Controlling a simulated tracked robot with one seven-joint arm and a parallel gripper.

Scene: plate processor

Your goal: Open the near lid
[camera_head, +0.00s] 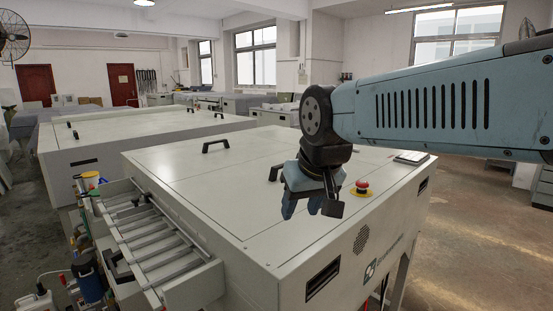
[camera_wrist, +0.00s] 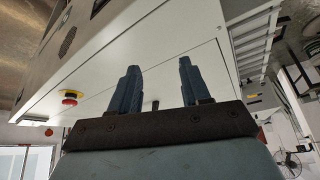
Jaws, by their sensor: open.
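The near lid (camera_head: 235,205) is a flat, pale panel on top of the nearest plate processor. It lies shut, flush with the top. A black handle (camera_head: 276,171) on it is partly hidden behind my gripper. My gripper (camera_head: 301,207) is above the lid, its blue fingers pointing down, open and empty. In the wrist view my gripper (camera_wrist: 158,72) shows two spread fingers against the pale lid (camera_wrist: 160,45). A small dark piece, perhaps the handle (camera_wrist: 155,104), shows between them.
A red emergency stop button (camera_head: 362,185) on a yellow base stands right of my gripper. Another black handle (camera_head: 215,146) is farther back on the top. A roller tray (camera_head: 160,252) juts out at the left. A second machine (camera_head: 130,135) stands behind.

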